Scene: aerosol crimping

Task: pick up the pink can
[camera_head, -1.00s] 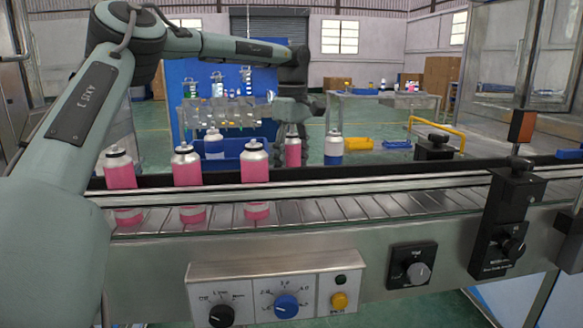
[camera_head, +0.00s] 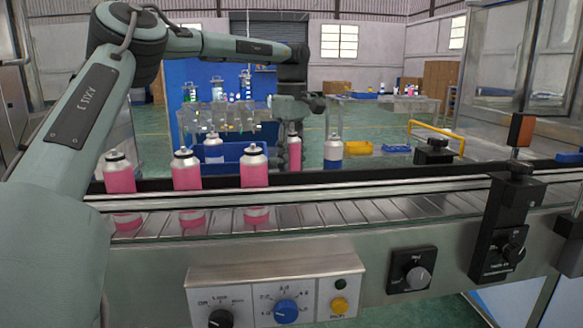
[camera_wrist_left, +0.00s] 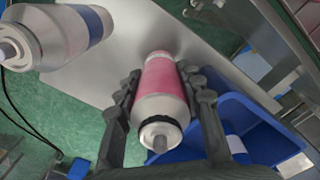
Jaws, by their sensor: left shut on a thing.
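A pink can with a silver top (camera_head: 294,153) stands upright beyond the conveyor in the head view, beside a white and blue can (camera_head: 333,152). My left gripper (camera_head: 293,140) reaches down to it from above. In the left wrist view the pink can (camera_wrist_left: 164,85) lies between the two dark fingers of my left gripper (camera_wrist_left: 165,72), which is shut on it. The white and blue can also shows in the left wrist view (camera_wrist_left: 62,37), to the left and apart from the fingers. My right gripper is out of view.
Three more pink cans stand along the conveyor (camera_head: 335,210), one of them at its middle (camera_head: 254,168). A blue bin (camera_wrist_left: 255,130) is close to the right finger in the left wrist view.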

